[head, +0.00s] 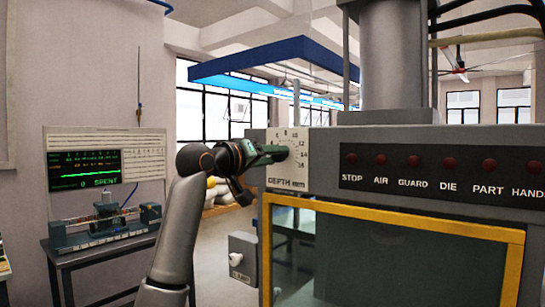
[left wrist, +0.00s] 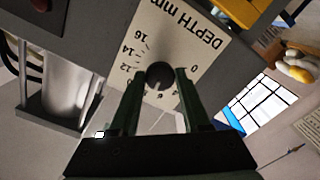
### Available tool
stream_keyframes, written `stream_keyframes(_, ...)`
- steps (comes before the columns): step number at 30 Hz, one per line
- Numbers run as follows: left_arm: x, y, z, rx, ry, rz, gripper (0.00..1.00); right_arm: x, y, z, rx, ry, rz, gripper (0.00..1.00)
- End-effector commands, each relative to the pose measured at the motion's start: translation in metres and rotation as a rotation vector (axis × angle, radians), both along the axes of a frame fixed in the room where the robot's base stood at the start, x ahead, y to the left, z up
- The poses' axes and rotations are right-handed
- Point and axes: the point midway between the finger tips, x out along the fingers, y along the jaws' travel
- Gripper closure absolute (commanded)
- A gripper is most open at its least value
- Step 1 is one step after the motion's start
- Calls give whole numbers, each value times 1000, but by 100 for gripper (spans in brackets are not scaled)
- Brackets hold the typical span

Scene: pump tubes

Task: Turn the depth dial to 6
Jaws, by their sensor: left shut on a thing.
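The depth dial's white plate (head: 288,183) is on the upper left corner of the grey machine front, marked "DEPTH mm" with a ring of numbers. In the head view 12, 14 and 16 show down its right side. My left gripper (head: 279,153) reaches the dial from the left and covers its middle. In the left wrist view the dark round knob (left wrist: 160,75) sits between the fingers of my left gripper (left wrist: 157,84), which is shut on it. The plate there looks turned, with 16, 14, 12 and 0 readable. I cannot make out the knob's pointer. My right gripper is out of view.
A row of red lamps (head: 449,163) labelled STOP to HAND runs right of the dial. A yellow-framed guard window (head: 390,225) lies below it. A screen reading "0 SPENT" (head: 86,168) and a small bench rig (head: 105,222) stand at left.

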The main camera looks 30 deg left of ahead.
Motion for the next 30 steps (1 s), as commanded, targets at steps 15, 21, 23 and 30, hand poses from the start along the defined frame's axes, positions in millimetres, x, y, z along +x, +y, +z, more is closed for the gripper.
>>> stream_keyframes(15,0,-1,1,-353,28,-1,100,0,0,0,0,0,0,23)
stream_keyframes(21,0,-1,0,-407,33,0,100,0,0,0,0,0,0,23)
stream_keyframes(23,0,-1,0,-416,33,0,100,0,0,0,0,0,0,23)
stream_keyframes(30,0,-1,0,-425,34,0,100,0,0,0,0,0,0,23)
